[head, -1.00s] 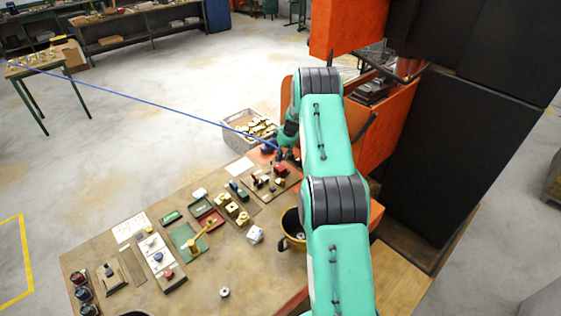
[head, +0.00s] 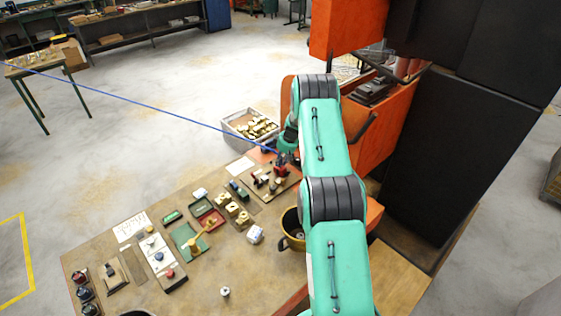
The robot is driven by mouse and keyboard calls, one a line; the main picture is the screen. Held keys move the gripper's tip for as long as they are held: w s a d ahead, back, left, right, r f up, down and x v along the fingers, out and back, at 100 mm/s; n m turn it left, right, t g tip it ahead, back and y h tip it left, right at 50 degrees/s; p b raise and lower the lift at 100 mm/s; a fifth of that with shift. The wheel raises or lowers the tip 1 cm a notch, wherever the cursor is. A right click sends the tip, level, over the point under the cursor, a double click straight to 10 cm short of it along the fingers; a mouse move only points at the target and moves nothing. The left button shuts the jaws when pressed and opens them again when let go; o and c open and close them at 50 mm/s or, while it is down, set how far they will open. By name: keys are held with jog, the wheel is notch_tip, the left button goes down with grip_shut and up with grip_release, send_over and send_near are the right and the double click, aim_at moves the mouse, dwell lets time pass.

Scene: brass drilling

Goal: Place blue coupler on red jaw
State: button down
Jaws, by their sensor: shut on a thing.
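My gripper (head: 284,158) is small and dark at the end of my green arm, at the far right corner of the workbench. It is shut on the blue coupler, which is mostly hidden by the fingers. A thin blue line (head: 150,106) runs from the far-left table to the gripper. The red jaw (head: 282,171) stands on a brown board directly below the gripper in the picture. The gripper overlaps its top edge; I cannot tell whether the coupler touches it.
A grey crate of brass parts (head: 226,124) stands behind the bench corner. Brass blocks (head: 232,209), a green tray (head: 181,233) and a black-and-yellow bucket (head: 290,222) are on the bench. An orange machine (head: 393,115) stands close to my arm's right.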

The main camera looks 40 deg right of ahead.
jog(key=shift+f, duration=0.15)
jog(key=c, duration=1.3)
grip_release()
jog(key=shift+c, duration=0.2)
jog(key=shift+r, duration=0.2)
jog(key=shift+r, duration=0.15)
jog(key=b+v, duration=0.1)
jog(key=v, duration=1)
jog(key=shift+s+r+b, duration=0.15)
jog(key=shift+r+b, duration=0.15)
jog(key=shift+b, duration=0.1)
